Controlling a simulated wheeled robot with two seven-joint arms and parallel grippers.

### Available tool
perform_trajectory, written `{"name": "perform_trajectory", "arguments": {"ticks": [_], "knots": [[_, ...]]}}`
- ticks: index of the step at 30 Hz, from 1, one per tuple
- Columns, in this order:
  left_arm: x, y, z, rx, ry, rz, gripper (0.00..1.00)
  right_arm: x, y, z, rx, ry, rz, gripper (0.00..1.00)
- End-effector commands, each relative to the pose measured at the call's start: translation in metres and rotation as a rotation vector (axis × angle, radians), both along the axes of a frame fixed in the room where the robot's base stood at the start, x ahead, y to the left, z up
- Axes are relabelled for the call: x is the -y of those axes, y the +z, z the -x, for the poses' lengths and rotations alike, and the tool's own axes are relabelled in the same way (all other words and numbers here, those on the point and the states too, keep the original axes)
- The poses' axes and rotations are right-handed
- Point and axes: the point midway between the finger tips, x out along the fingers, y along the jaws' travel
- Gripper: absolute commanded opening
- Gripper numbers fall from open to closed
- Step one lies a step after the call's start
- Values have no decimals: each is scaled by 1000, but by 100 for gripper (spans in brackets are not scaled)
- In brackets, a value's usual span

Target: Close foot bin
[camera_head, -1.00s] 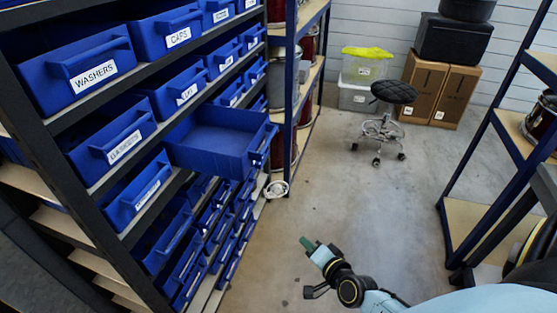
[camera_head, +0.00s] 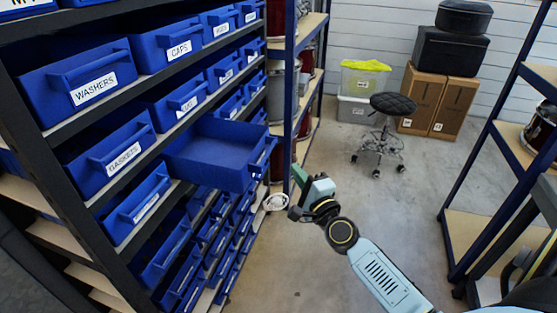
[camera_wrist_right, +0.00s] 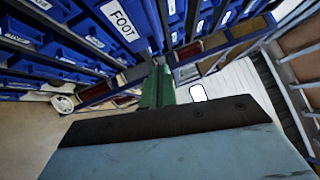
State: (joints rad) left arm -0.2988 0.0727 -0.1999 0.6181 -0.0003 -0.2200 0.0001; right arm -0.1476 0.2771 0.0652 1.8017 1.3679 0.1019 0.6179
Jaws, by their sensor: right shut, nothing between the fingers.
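The pulled-out blue bin (camera_head: 215,157) juts from the shelf rack in the head view, open at the top and empty inside. In the right wrist view a blue bin front with a FOOT label (camera_wrist_right: 122,20) is close by, just left of the green fingers. My right gripper (camera_head: 298,176) is shut and empty, a short way right of the pulled-out bin's front and apart from it in the head view. Its green fingers (camera_wrist_right: 157,86) also show in the right wrist view. My left gripper is not in view.
The rack (camera_head: 62,132) holds several other blue bins with labels such as WASHERS, CAPS and GASKETS. A blue-framed shelf (camera_head: 290,110) with drums stands behind the bin. A black stool (camera_head: 392,104) and cardboard boxes (camera_head: 437,100) stand at the back. The middle floor is clear.

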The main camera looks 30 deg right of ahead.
Motion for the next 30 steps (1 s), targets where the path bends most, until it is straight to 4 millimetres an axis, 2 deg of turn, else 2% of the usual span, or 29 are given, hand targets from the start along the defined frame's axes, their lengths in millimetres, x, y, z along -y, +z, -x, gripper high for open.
{"name": "perform_trajectory", "arguments": {"ticks": [4, 6, 11, 17, 30], "knots": [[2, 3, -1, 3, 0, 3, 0, 2, 5, -28, 1, 0, 0, 0], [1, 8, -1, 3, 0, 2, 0, -8, 8, -36, -1, 2, -4, 0], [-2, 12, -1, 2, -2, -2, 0, -19, 11, -50, 0, 0, -2, 0], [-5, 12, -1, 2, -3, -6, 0, -24, 11, -55, -1, 1, 0, 0], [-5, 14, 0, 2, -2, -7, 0, -21, 11, -56, -1, -15, 1, 0]]}}
